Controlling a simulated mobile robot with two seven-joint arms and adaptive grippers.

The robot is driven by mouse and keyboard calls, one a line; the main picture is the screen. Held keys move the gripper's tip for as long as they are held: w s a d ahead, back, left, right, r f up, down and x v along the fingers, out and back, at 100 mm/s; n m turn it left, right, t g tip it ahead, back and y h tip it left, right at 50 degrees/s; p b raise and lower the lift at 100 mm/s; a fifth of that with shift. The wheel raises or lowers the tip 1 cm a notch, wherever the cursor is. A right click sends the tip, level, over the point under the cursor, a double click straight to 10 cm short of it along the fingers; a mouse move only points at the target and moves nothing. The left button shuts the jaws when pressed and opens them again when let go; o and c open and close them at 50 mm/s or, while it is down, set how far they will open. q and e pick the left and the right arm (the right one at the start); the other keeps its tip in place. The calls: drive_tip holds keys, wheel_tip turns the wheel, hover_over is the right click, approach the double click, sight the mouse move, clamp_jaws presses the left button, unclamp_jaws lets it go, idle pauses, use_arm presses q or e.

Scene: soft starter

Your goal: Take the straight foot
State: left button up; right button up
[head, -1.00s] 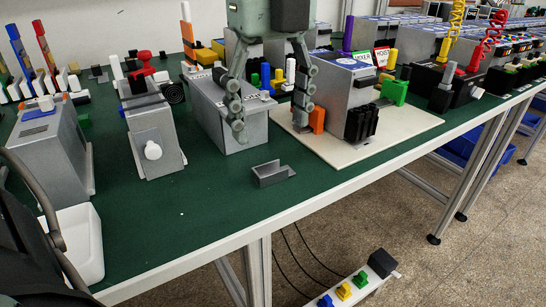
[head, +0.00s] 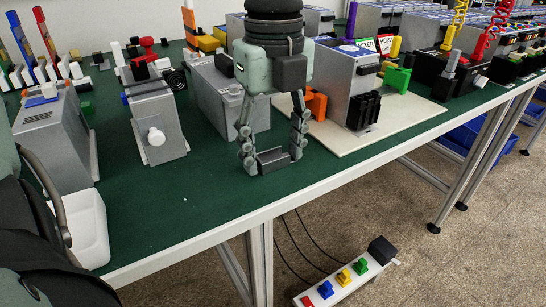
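The straight foot, which I take to be the small grey open channel (head: 272,161), lies on the green table top near its front edge. My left gripper (head: 272,160) points down over it. Its two fingers stand at the left and right ends of the channel and look pressed against them. They hide the end faces, and the channel still rests at table height. My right gripper is not in view; only dark arm parts show at the lower left.
Behind the gripper stands a grey box (head: 213,108). To the right, a grey unit with a black block (head: 363,110) stands on a white board (head: 420,114). A white knobbed grey unit (head: 157,138) and a white tray (head: 84,230) are to the left. Table between is clear.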

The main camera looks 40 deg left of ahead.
use_arm(q)
drive_tip(key=c, duration=0.7)
drive_tip(key=shift+c, duration=0.2)
